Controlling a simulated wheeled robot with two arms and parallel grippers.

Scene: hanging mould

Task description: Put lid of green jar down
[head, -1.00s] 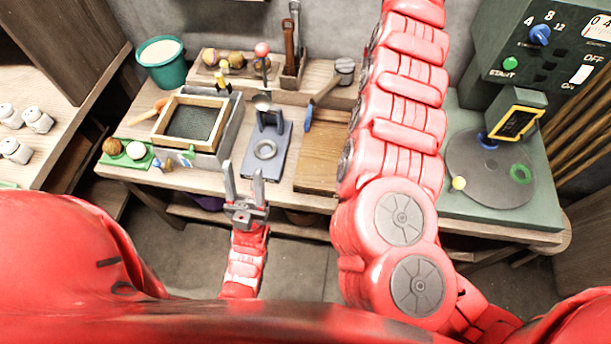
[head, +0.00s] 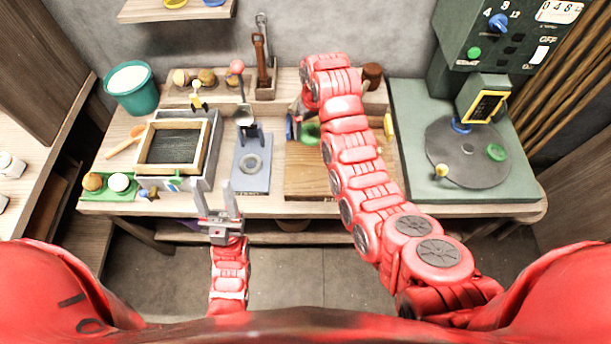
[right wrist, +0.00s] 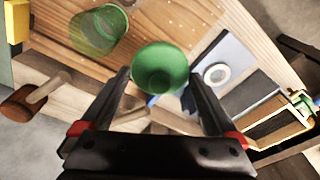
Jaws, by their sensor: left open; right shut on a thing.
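My right gripper (right wrist: 159,78) is shut on the green lid (right wrist: 160,62), a round green piece between its fingertips. The lid also shows in the head view (head: 308,133), partly hidden by my right arm. It appears held over the wooden board (head: 306,182); I cannot tell how high. A see-through green jar (right wrist: 98,30) stands on the board in the right wrist view, beside and apart from the lid. My arm hides it in the head view. My left gripper (head: 212,190) is open and empty in front of the table's front edge.
A blue-grey plate with a ring (head: 251,163) lies left of the board. Farther left is a wood-framed screen (head: 172,147). A mallet (right wrist: 35,96) lies behind the board. A dark turntable (head: 465,165) with a green ring is at right. The board's front is clear.

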